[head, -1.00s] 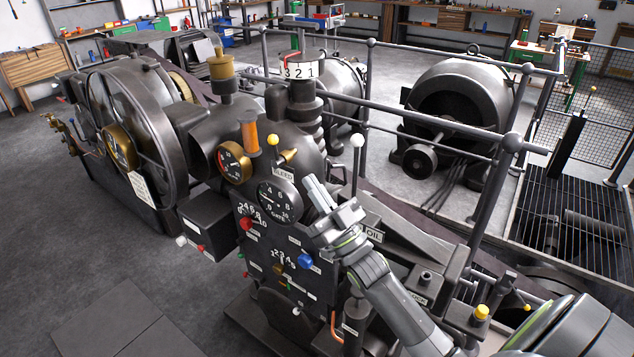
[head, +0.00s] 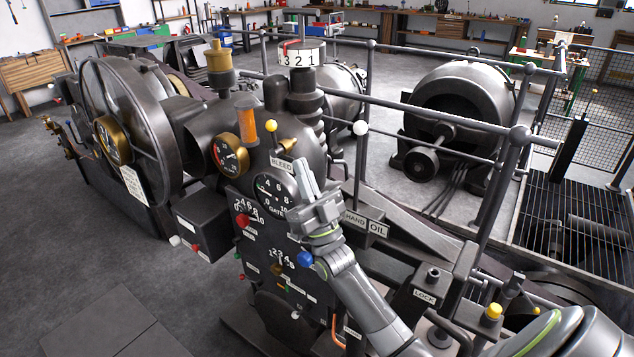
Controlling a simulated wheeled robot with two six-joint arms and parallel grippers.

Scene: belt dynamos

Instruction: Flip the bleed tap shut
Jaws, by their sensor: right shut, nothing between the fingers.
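The bleed tap (head: 272,127) is a small lever with a yellow ball knob, standing nearly upright on the machine above the gauges. Its BLEED label (head: 282,162) is just below it. My right gripper (head: 304,168) is shut and empty. Its fingertips point up, below and to the right of the tap, with a visible gap between them and the yellow knob. My left gripper is not in view.
The gate gauge (head: 272,192) is just left of my right gripper. A white-knobbed lever (head: 360,128) stands to its right, above the HAND OIL label (head: 364,223). A brass-rimmed gauge (head: 230,155) and an orange cylinder (head: 247,125) are left of the tap.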

